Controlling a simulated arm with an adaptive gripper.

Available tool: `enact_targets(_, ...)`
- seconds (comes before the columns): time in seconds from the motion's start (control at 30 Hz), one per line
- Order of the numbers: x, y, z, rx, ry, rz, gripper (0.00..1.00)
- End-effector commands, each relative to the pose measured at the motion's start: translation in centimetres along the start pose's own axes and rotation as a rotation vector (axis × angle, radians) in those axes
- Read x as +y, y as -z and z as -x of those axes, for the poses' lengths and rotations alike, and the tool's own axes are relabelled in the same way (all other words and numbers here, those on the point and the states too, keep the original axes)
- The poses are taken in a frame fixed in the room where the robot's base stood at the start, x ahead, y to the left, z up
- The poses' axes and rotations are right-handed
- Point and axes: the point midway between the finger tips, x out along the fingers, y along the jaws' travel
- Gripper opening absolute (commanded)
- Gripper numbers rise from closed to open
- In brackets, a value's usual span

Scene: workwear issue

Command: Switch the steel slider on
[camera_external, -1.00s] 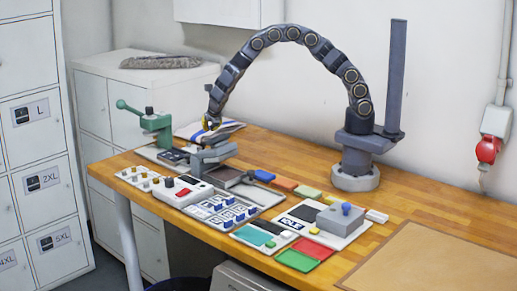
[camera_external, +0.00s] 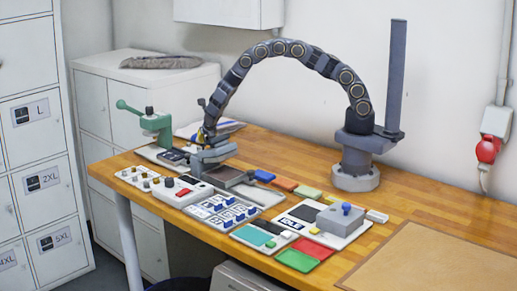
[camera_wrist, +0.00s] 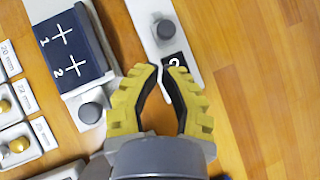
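No part can be named for certain as the steel slider. In the wrist view a grey round knob (camera_wrist: 165,28) sits on a pale strip, above a black label. Another grey knob (camera_wrist: 90,112) sits on a pale plate below a dark blue block (camera_wrist: 72,48) marked 1 and 2. My gripper (camera_wrist: 162,68) has yellow fingers whose tips are almost together, with nothing seen between them. In the external view my gripper (camera_external: 203,137) is low over the far left of the bench, partly hidden behind a grey fixture (camera_external: 212,156).
A green lever press (camera_external: 152,122) stands at the left end. Small blocks with brass knobs (camera_wrist: 18,145) lie left in the wrist view. A white box with a red button (camera_external: 183,193) and a panel of blue switches (camera_external: 225,210) are nearer the front. Bare wood (camera_wrist: 250,60) lies right.

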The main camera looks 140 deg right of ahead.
Motion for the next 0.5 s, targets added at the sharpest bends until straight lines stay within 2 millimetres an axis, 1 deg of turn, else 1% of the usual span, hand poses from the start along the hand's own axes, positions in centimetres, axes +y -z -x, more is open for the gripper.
enact_targets(0.03,0.0,0.1,-1.1,0.001,0.002,-0.002,0.00)
enact_targets(0.2,0.0,0.1,-3.5,0.002,0.000,-0.001,0.00)
enact_targets(0.33,0.0,0.1,-4.5,0.002,-0.001,-0.001,0.00)
enact_targets(0.5,0.1,0.0,-4.9,0.001,-0.002,-0.002,0.00)
